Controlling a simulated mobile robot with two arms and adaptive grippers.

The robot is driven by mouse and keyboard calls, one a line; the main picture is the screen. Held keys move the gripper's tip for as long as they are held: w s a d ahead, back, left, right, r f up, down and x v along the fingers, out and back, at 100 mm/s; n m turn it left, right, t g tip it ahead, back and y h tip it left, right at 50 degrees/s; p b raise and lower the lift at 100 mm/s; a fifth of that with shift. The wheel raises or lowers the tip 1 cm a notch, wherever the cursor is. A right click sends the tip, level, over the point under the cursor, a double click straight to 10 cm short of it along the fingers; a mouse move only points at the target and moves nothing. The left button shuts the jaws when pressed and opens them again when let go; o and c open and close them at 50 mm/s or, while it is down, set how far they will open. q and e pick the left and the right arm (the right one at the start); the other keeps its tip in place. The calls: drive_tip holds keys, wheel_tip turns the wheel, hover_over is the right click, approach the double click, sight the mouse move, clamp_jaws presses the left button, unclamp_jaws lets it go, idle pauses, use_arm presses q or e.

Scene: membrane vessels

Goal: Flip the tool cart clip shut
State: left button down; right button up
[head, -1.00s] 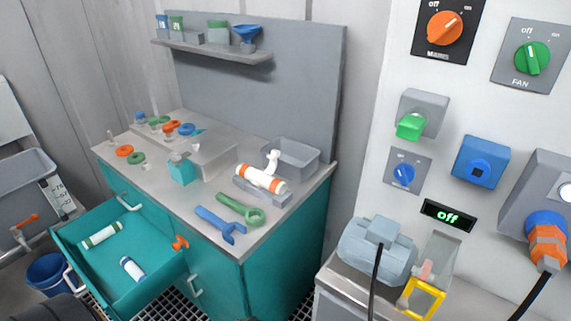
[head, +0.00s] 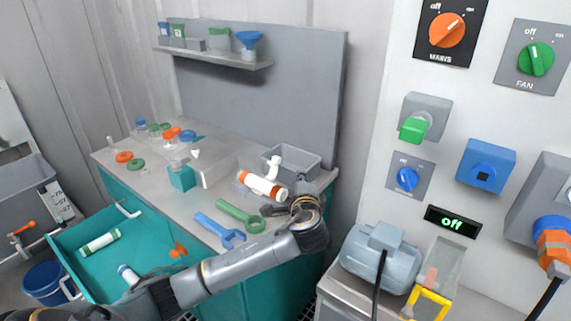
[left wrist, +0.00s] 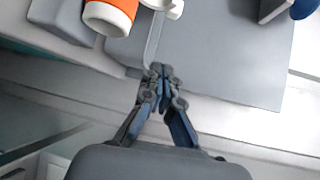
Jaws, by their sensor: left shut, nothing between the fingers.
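No part is clearly recognisable as the clip. A small orange fitting (head: 178,250) sits by the right side of the open drawer on the teal cart (head: 232,291). A white upright piece (head: 273,165) stands beside the white tube with orange bands (head: 262,186) on the cart top. My left gripper (head: 268,211) is shut and empty at the cart's right front edge, in front of the tube and apart from it. In the left wrist view the shut fingertips (left wrist: 160,75) are below the tube's orange end (left wrist: 112,12). The grey holder under the tube is partly hidden.
A green wrench (head: 238,215) and a blue wrench (head: 219,231) lie left of my gripper. A grey bin (head: 300,160) stands behind it. The drawer (head: 66,258) is open with tubes inside. A pump (head: 378,260) and control panel stand at the right.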

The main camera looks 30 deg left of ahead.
sight(273, 169)
idle(0.3)
use_arm(q)
drive_tip(key=x, duration=1)
drive_tip(key=shift+a+p, duration=0.1)
drive_tip(key=shift+p, duration=0.2)
drive_tip(key=s+a, duration=0.1)
drive_tip(key=s+a+p, duration=0.1)
drive_tip(key=s, duration=0.1)
drive_tip(key=shift+a+r+p, duration=0.15)
drive_tip(key=shift+r+p, duration=0.15)
drive_tip(key=shift+r, duration=0.1)
drive_tip(key=shift+s, duration=0.15)
